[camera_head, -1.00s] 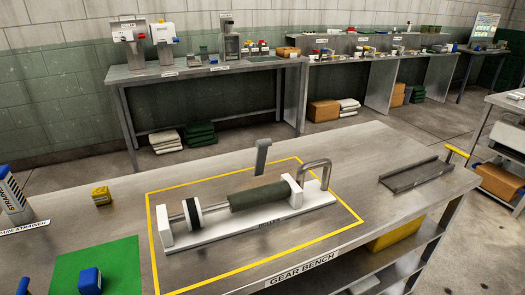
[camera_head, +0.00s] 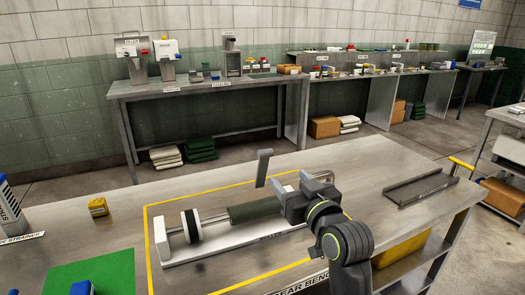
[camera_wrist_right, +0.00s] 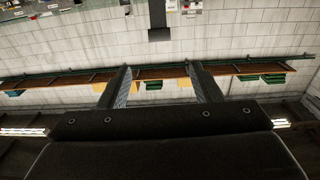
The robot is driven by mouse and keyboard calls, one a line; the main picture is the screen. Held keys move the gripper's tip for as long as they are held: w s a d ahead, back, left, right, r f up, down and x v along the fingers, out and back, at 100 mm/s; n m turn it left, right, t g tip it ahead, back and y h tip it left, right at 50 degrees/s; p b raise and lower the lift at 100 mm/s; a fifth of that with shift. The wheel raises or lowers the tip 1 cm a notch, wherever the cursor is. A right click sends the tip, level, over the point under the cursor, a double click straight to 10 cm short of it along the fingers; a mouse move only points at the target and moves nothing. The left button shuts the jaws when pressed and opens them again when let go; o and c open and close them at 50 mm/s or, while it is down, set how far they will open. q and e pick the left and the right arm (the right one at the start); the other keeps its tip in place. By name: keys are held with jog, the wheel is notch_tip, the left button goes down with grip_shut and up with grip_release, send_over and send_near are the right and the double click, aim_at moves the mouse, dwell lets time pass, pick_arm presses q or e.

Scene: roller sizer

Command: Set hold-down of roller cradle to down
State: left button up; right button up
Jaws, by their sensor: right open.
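The roller cradle has a white base (camera_head: 205,246) on the bench, inside a yellow outline. It carries a dark green roller (camera_head: 254,208) and a black-and-white disc (camera_head: 191,226) on a shaft. A grey upright bar (camera_head: 264,167) stands behind the roller; I cannot tell for sure whether it is the hold-down. My right gripper (camera_head: 290,184) is in front of the cradle's right end in the picture and hides most of that end and its metal hoop. In the right wrist view its two fingers (camera_wrist_right: 162,82) are apart with nothing between them. My left gripper is not in view.
A yellow block (camera_head: 97,207) and a green mat (camera_head: 100,272) with a blue-topped item lie left of the cradle. A shallow metal tray (camera_head: 420,188) lies to the right, near a yellow handle (camera_head: 461,163). The bench between cradle and tray is mostly clear.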

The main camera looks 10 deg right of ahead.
aim_at(267, 155)
jog(key=p+x, duration=0.1)
jog(key=x, duration=1.6)
jog(key=shift+w, duration=0.1)
jog(key=shift+f, duration=0.1)
grip_shut()
